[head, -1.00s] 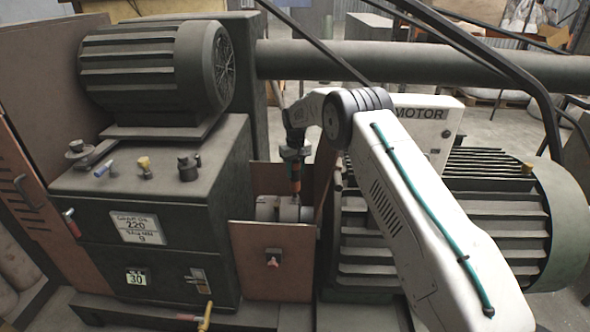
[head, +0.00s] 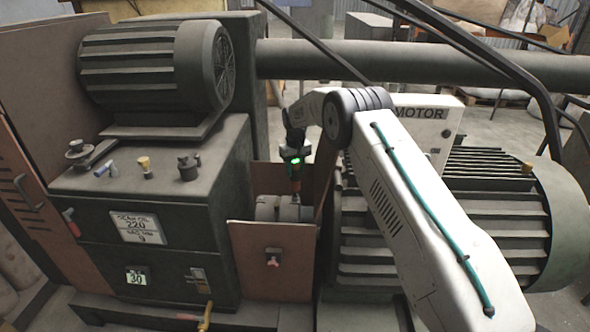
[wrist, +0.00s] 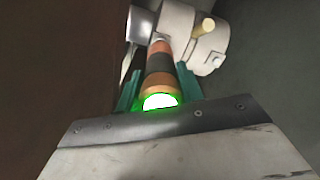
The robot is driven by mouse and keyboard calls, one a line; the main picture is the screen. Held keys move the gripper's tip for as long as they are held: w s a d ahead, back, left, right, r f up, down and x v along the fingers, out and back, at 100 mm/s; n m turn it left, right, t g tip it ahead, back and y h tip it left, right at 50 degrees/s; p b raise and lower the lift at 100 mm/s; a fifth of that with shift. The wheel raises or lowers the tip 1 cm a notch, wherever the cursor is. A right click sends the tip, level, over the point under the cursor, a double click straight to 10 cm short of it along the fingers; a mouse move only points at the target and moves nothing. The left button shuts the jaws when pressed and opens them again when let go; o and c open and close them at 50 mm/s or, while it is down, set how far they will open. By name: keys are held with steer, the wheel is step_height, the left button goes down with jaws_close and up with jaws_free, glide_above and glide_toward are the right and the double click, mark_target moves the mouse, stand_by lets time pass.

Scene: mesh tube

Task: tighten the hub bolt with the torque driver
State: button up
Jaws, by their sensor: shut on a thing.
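My gripper (head: 293,165) is shut on the torque driver, a slim tool with orange and dark bands (head: 295,183). In the wrist view the torque driver (wrist: 158,66) stands between the two teal fingers of my gripper (wrist: 158,88), and a bright green light glows at its near end. Its far tip meets the pale metal hub (wrist: 205,38), which also shows in the head view (head: 285,210) between the gearbox and the motor. The hub bolt is hidden behind the driver, and I cannot tell how far the tip is seated.
The brown guard panel (head: 258,258) stands in front of the hub. The dark gearbox (head: 150,215) is on the left and the finned motor (head: 480,215) on the right, leaving a narrow gap. A large pipe (head: 400,60) runs behind.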

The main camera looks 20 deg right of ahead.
steer(key=shift+r, duration=3.05)
